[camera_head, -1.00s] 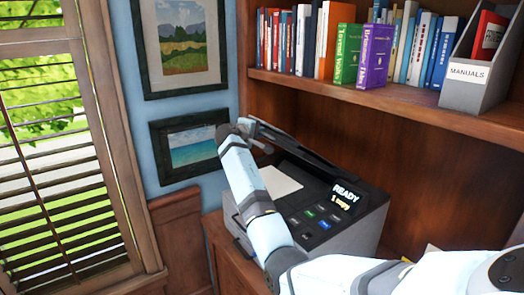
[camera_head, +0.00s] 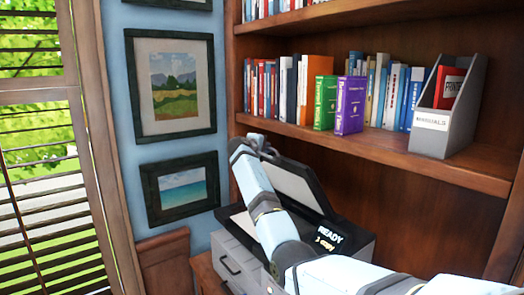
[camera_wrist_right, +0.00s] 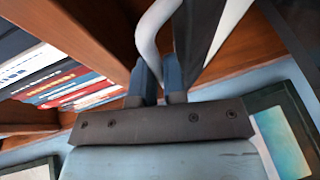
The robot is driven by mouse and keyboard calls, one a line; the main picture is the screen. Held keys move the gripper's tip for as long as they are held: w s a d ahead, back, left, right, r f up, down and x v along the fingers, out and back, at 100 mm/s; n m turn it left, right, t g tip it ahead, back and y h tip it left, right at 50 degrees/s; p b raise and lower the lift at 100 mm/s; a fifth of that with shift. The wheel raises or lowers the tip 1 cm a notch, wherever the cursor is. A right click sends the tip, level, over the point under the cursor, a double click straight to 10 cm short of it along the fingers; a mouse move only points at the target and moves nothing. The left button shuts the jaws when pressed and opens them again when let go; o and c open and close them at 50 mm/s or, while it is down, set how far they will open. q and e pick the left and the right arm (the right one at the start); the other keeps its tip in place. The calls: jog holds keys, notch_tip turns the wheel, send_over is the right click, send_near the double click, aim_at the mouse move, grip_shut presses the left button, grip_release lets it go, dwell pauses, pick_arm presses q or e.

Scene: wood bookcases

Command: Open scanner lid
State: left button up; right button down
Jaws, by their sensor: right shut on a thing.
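The scanner (camera_head: 236,262) is a grey and black machine on a wooden cabinet below the bookshelf, with a "READY 1 copy" display (camera_head: 328,239). Its lid (camera_head: 300,186) is raised at an angle and shows a pale underside with a dark rim. My right arm crosses in front and hides much of the bed and buttons. My right gripper (camera_head: 262,150) is at the lid's raised edge. In the right wrist view its fingers (camera_wrist_right: 161,84) are shut on a pale curved handle (camera_wrist_right: 149,38) beside the dark lid edge. My left gripper is not in view.
A wooden shelf (camera_head: 400,150) with books and a grey manuals holder (camera_head: 452,112) is above and behind the lid. Framed pictures (camera_head: 180,187) hang on the blue wall to the left. A shuttered window (camera_head: 40,150) is at far left.

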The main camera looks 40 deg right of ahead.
jog(key=c, duration=1.2)
grip_release()
jog(key=shift+a, duration=0.1)
jog(key=b+v, duration=0.3)
jog(key=v, duration=1.1)
jog(key=shift+w, duration=0.1)
